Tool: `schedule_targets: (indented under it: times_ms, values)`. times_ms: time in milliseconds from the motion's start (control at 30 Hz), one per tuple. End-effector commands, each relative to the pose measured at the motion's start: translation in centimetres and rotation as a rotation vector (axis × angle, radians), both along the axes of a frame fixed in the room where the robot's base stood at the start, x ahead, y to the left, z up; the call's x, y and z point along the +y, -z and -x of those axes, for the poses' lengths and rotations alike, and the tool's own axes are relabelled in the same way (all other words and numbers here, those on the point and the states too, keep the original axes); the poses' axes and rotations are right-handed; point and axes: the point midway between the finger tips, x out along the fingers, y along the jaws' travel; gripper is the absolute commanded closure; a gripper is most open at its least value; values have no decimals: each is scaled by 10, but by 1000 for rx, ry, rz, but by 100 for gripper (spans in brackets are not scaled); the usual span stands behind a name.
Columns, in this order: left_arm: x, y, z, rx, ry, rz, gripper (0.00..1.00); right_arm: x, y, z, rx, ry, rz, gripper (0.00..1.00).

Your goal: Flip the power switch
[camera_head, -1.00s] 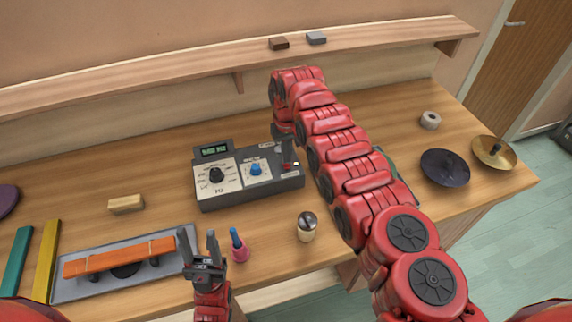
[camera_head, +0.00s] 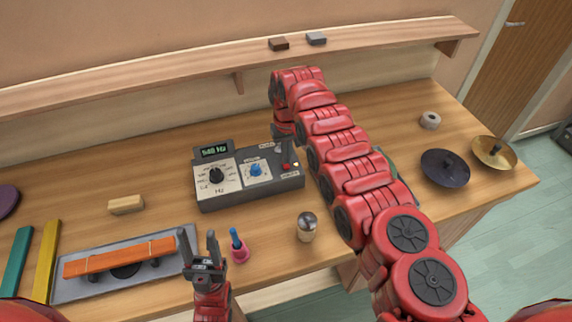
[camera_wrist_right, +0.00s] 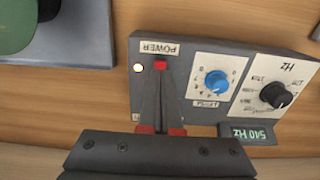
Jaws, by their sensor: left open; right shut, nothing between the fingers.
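The grey control box (camera_head: 250,195) stands on the bench, with a display (camera_head: 214,152), a black dial and a blue knob. In the right wrist view the box appears upside down, its POWER label (camera_wrist_right: 158,49) beside a small lit lamp (camera_wrist_right: 138,67). My right gripper (camera_wrist_right: 160,72) is shut and empty, its fingertips at the red spot by the POWER label. They largely hide the switch, and I cannot tell its position or whether they touch it. The display (camera_wrist_right: 253,134) reads 540 Hz. My left gripper (camera_head: 197,236) is open and empty above the bench's front edge.
A pink-based blue item (camera_head: 238,248) and a small silver-topped cylinder (camera_head: 306,228) stand before the box. An orange bar on a grey tray (camera_head: 75,290) lies left. A shelf (camera_head: 180,75) runs along the wall.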

Motion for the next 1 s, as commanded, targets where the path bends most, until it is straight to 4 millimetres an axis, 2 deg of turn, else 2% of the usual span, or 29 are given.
schedule_targets:
  times_ms: [1000]
  values:
    - [0, 6, 0, 0, 0, 0, 50, 0, 7, 0, 0, 0, 0, 100]
